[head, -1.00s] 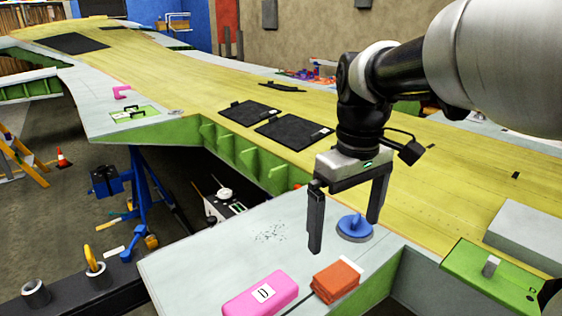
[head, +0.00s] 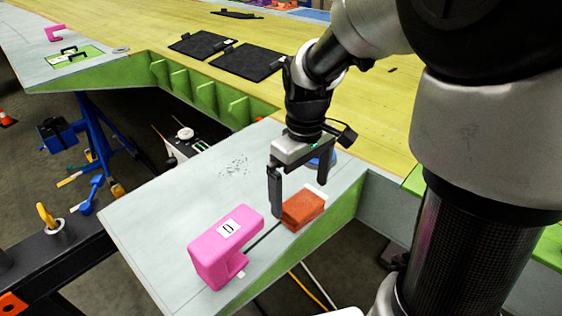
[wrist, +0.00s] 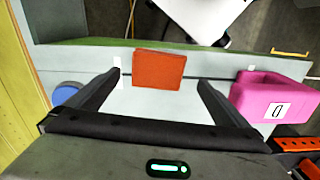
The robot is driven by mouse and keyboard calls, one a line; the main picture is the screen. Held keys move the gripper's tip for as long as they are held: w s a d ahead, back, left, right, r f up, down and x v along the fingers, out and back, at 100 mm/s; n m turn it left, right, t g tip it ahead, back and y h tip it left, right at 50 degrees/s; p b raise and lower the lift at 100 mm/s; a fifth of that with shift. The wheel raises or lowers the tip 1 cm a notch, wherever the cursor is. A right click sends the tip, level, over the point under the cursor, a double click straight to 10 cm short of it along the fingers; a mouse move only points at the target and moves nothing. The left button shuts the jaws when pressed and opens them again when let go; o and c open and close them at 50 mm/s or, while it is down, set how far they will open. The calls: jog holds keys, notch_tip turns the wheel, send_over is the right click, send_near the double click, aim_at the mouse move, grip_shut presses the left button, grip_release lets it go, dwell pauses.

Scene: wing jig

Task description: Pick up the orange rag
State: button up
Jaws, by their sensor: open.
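The orange rag (head: 303,210) is a folded block lying on the pale wing panel (head: 150,215), near its right edge. In the wrist view the rag (wrist: 159,70) lies ahead, between the lines of the two fingers and just beyond their tips. My gripper (head: 299,198) is open and empty, over the panel close to the rag. In the wrist view my gripper (wrist: 160,80) has its fingers spread wider than the rag. In the head view the left finger stands beside the rag's left side; the right finger is behind it. I cannot tell the exact height above the panel.
A pink clamp-like block (head: 225,245) marked with a label sits left of the rag; it also shows in the wrist view (wrist: 268,98). A blue round object (wrist: 66,94) is on the other side. The panel's green edge (head: 335,225) drops off beside the rag.

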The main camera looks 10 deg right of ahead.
aim_at(301, 204)
notch_tip(301, 204, down, 4)
jog(key=shift+d, duration=0.15)
jog(key=c, duration=1.1)
notch_tip(301, 204, up, 10)
jog(key=shift+r, duration=0.1)
jog(key=o, duration=0.4)
jog(key=c, duration=0.3)
jog(key=shift+w, duration=0.1)
